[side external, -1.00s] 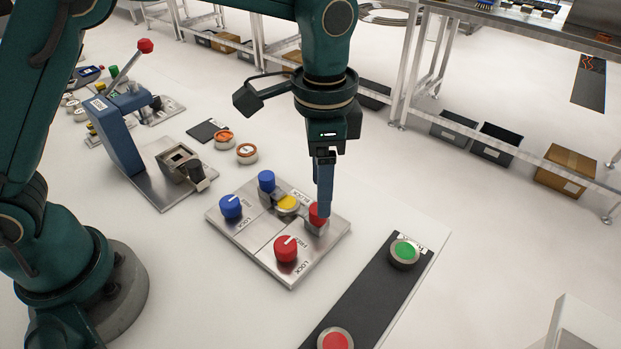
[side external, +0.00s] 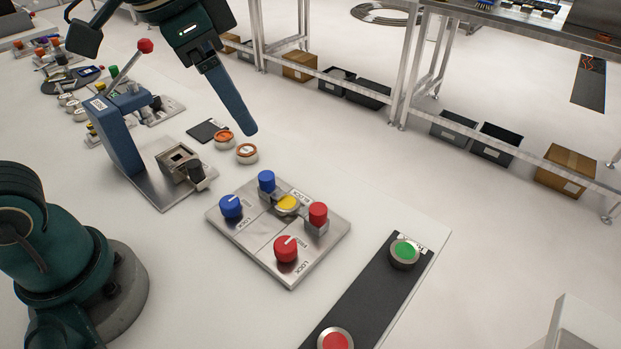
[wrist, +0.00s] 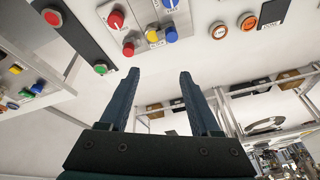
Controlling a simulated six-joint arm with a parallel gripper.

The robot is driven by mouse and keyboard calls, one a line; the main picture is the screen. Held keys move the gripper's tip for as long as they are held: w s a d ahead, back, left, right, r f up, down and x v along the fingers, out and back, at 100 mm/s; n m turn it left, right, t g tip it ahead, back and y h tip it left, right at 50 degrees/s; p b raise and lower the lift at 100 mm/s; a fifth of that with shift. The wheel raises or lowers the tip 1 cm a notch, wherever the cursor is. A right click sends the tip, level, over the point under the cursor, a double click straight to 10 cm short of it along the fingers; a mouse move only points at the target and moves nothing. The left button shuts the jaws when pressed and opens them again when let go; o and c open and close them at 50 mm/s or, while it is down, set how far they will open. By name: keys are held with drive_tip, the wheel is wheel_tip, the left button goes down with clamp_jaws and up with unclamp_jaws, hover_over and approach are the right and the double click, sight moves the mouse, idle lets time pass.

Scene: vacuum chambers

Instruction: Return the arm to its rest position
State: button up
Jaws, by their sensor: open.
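My gripper (side external: 245,130) is raised above the table at the upper middle of the side view, tilted, with its fingers angled down to the right. In the wrist view my gripper (wrist: 157,75) shows two dark blue fingers spread apart with nothing between them. Below it in the side view is the metal lock panel (side external: 262,246) with two blue knobs, two red knobs and a yellow button (side external: 288,203). The fingers are apart from the panel. The panel also shows in the wrist view (wrist: 142,14).
A blue lever press (side external: 120,140) with a red-tipped handle stands left of the panel. Two orange-topped round parts (side external: 246,153) lie behind it. A dark strip with a green button (side external: 404,251) and a red button (side external: 335,340) is at front right. Metal shelving (side external: 410,70) stands behind.

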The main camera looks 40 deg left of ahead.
drive_tip(key=s+a+f+n+t, duration=0.1)
drive_tip(key=s+a+f+n, duration=0.2)
drive_tip(key=s+f+n, duration=0.2)
drive_tip(key=shift+s+a+t+y, duration=0.3)
drive_tip(key=shift+s+a, duration=0.1)
drive_tip(key=shift+s, duration=1.4)
